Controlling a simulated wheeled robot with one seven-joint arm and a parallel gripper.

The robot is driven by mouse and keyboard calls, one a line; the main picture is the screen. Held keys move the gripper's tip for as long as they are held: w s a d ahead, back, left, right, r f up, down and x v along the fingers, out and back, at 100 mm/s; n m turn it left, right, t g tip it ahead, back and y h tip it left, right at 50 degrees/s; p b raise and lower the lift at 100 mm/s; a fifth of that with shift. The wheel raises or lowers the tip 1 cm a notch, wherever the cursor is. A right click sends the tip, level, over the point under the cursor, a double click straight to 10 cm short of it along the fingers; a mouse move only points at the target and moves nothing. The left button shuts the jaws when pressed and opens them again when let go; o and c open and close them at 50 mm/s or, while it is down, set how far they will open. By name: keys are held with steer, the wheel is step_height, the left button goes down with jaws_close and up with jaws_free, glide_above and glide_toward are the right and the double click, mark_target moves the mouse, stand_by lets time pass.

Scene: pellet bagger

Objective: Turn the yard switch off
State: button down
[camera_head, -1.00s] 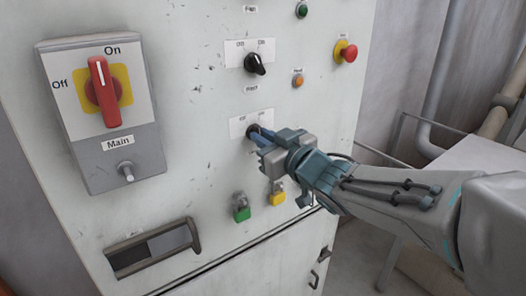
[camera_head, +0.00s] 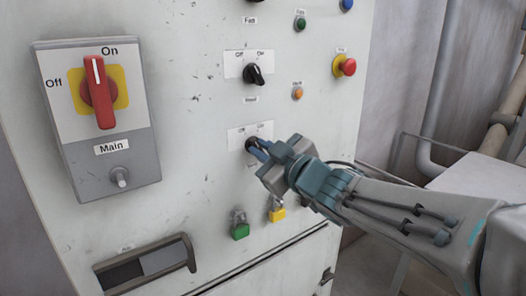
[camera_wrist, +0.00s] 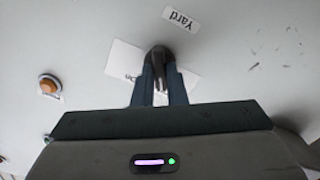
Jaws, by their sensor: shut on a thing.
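The yard switch (camera_wrist: 158,58) is a dark rotary knob on a white plate, with a "Yard" label beside it in the wrist view. In the head view its plate (camera_head: 236,136) shows below another black switch, and the knob (camera_head: 250,145) is partly hidden by my gripper. My gripper (camera_head: 260,150) is shut on the knob; the two fingers (camera_wrist: 159,85) stand on either side of it in the wrist view. Which way the knob points is hard to tell.
A red main switch (camera_head: 100,92) on a grey box is at left. A black switch (camera_head: 254,75) sits above. A red button (camera_head: 345,66) and an orange button (camera_head: 297,94) are at upper right. Green (camera_head: 240,230) and yellow (camera_head: 277,212) padlocks hang below.

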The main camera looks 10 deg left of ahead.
steer(key=shift+f, duration=0.15)
steer(key=c, duration=1.5)
jaws_free()
steer(key=shift+o, duration=0.2)
steer(key=shift+d, duration=0.1)
steer(key=p+v, duration=0.1)
steer(key=v, duration=1.2)
steer(key=shift+s+d, duration=0.2)
steer(key=shift+s, duration=0.1)
